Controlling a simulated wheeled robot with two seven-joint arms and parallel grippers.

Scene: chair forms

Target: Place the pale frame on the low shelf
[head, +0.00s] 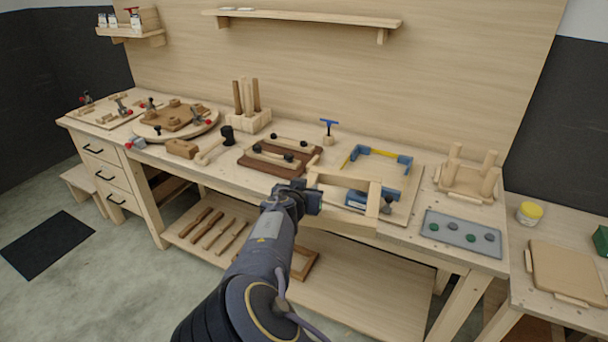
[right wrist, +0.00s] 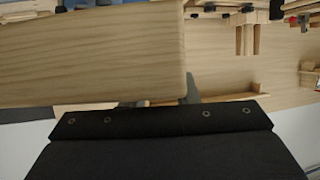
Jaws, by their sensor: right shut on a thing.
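The pale frame (head: 345,180) is at the front of the workbench, right of centre. My right gripper (head: 312,196) is shut on its left end. The frame appears to overlap the bench's front edge; I cannot tell whether it touches the bench top. In the right wrist view a broad pale wood piece of the frame (right wrist: 90,55) fills the upper left, between the fingers (right wrist: 165,100). The low shelf (head: 360,295) runs beneath the bench, partly hidden by my right arm. My left gripper is out of view.
A brown frame (head: 306,263) and several brown wooden strips (head: 215,230) lie on the low shelf; its right part looks clear. A blue-cornered jig (head: 385,160), a grey tray (head: 460,234) and a pegged wooden piece (head: 468,182) are on the bench. A bench leg (head: 460,305) stands at the right.

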